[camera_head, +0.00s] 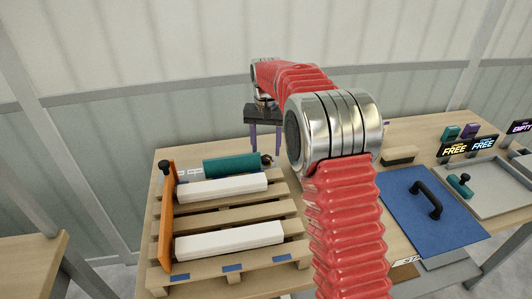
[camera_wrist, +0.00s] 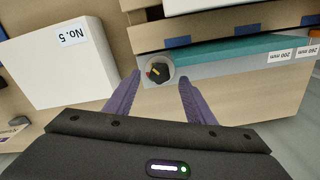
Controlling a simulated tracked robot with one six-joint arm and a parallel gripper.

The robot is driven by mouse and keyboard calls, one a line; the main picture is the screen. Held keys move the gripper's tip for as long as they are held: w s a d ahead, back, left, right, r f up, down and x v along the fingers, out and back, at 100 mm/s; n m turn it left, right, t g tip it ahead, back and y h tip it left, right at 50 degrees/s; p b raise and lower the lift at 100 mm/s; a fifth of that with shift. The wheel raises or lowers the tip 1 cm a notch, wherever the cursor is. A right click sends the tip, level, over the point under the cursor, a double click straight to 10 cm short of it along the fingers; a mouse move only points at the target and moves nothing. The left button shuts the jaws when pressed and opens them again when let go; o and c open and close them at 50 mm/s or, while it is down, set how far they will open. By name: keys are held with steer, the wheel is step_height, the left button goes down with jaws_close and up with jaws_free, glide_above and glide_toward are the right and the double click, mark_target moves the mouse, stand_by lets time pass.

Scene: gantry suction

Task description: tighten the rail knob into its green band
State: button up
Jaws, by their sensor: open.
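The rail knob (camera_wrist: 158,72) is a small black knob with a yellow pointer mark on a pale round dial at the end of the teal rail (camera_wrist: 235,52). A bit of red shows at the dial's left; I cannot make out the green band. In the head view the teal rail (camera_head: 230,163) lies at the pallet's back, its knob end at the right. My gripper (camera_wrist: 160,80) is open, its two purple fingers either side of the knob in the wrist view and seemingly not touching it. In the head view my gripper (camera_head: 266,143) hangs behind the rail's right end.
Two white blocks (camera_head: 230,240) lie on the wooden pallet (camera_head: 225,215) beside an orange end board (camera_head: 166,215). A white box labelled No. 5 (camera_wrist: 65,62) is at left in the wrist view. A blue mat (camera_head: 425,215) with a black handle lies to the right.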

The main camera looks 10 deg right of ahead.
step_height(320, 180, up, 11)
stand_by(0.4)
steer(key=shift+w+f, duration=0.1)
steer(key=n, duration=0.1)
glide_above(266, 157)
step_height(266, 157, down, 4)
steer(key=s+f, duration=0.1)
steer(key=s, duration=0.1)
steer(key=s+r+n+t, duration=0.2)
steer(key=s+t, duration=0.3)
steer(key=s, duration=3.1)
steer(key=shift+a+r+n+t, duration=0.3)
steer(key=shift+a+r+n, duration=0.1)
steer(key=shift+r, duration=0.2)
